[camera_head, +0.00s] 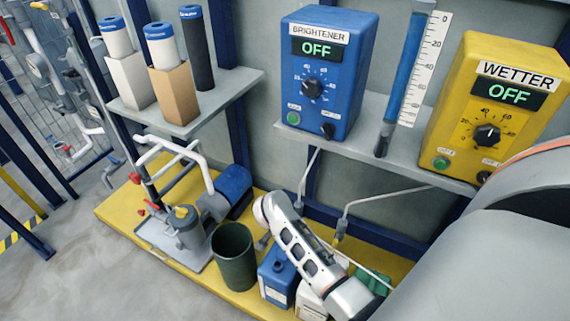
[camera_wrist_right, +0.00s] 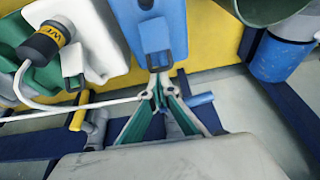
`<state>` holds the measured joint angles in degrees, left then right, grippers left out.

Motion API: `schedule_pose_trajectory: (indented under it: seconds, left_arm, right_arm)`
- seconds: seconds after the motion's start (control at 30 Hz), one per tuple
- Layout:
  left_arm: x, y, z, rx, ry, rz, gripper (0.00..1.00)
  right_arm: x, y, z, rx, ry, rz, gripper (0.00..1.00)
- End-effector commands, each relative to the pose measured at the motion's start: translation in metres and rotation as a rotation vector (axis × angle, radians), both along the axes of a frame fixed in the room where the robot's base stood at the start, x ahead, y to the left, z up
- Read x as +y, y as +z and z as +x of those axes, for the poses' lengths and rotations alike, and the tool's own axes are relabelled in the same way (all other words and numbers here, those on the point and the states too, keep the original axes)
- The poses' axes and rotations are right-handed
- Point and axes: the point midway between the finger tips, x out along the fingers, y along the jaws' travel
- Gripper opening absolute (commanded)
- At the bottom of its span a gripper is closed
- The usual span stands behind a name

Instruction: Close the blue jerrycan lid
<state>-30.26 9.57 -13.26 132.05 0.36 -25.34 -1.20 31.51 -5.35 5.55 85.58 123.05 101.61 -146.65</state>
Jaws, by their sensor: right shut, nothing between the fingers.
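The blue jerrycan (camera_head: 276,284) stands on the yellow platform beside the dark green bucket. Its top opening (camera_head: 279,266) looks dark and uncovered. The jerrycan also shows at the top of the right wrist view (camera_wrist_right: 160,32). My right gripper (camera_wrist_right: 158,84) is shut and empty, with its tips just below the jerrycan's near edge in that view; contact is unclear. A small blue cylinder (camera_wrist_right: 201,99) lies beside the right finger; I cannot tell whether it is the lid. In the head view my right arm hides the gripper. My left gripper is not in view.
A white jerrycan (camera_wrist_right: 100,42) and a green jerrycan (camera_wrist_right: 42,77) stand beside the blue one. A black-and-yellow cap (camera_wrist_right: 45,42) with a white hose is close by. The bucket (camera_head: 233,262) is left of the blue jerrycan. Thin pipes and a blue rail run behind.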

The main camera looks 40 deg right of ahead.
Motion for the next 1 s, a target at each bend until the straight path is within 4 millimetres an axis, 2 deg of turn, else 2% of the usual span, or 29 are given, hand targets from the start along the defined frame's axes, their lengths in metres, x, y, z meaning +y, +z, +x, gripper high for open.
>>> schedule_pose_trajectory:
  seconds: [0.27, 1.0]
  left_arm:
    - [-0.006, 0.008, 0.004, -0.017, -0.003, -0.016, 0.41]
    - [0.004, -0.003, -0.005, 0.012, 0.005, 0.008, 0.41]
  right_arm:
    - [-0.001, -0.001, 0.002, -0.004, 0.000, -0.001, 0.00]
    - [-0.007, 0.003, -0.001, -0.031, 0.001, -0.072, 0.00]
